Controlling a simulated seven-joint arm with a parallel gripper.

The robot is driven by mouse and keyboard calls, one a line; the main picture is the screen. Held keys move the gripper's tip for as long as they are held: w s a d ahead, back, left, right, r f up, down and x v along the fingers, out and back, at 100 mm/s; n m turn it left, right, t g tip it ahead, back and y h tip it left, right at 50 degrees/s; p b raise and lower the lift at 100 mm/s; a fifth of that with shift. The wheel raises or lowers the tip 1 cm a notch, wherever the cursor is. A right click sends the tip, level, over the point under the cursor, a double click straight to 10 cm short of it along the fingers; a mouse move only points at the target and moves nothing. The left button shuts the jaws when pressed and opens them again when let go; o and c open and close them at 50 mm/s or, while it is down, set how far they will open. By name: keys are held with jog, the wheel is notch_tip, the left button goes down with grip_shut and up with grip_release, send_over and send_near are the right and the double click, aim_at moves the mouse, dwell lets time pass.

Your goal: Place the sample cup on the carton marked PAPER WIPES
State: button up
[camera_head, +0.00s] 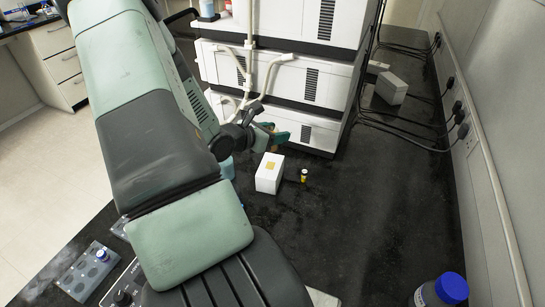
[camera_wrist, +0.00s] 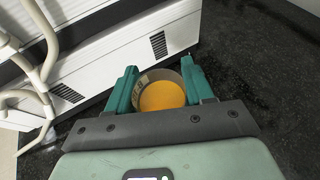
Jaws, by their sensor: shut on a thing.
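In the wrist view my gripper (camera_wrist: 161,82) has its two green fingers shut on the sides of the sample cup (camera_wrist: 160,96), a round pale cup with orange inside. In the head view my gripper (camera_head: 273,136) is beside the front of the instrument stack; the cup is mostly hidden there. A white carton (camera_head: 268,178) with a yellow patch on top stands on the black bench, just below my gripper in the picture. Another white carton (camera_head: 391,88) stands farther back on the right. No lettering is readable on either carton.
A stack of white instruments (camera_head: 285,77) with pale tubes stands behind my gripper. A small yellow vial (camera_head: 304,176) stands right of the near carton. Black cables run along the right wall. A blue-capped bottle (camera_head: 437,294) is at front right. The bench middle is clear.

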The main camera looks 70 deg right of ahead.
jog(key=shift+f, duration=3.5)
jog(key=shift+f, duration=0.15)
jog(key=o, duration=1.1)
jog(key=shift+c, duration=0.2)
jog(key=shift+w+a+r, duration=0.15)
jog(key=shift+a+r, duration=0.05)
jog(key=v, duration=1.1)
jog(key=shift+a+r, duration=0.2)
jog(key=shift+r, duration=0.05)
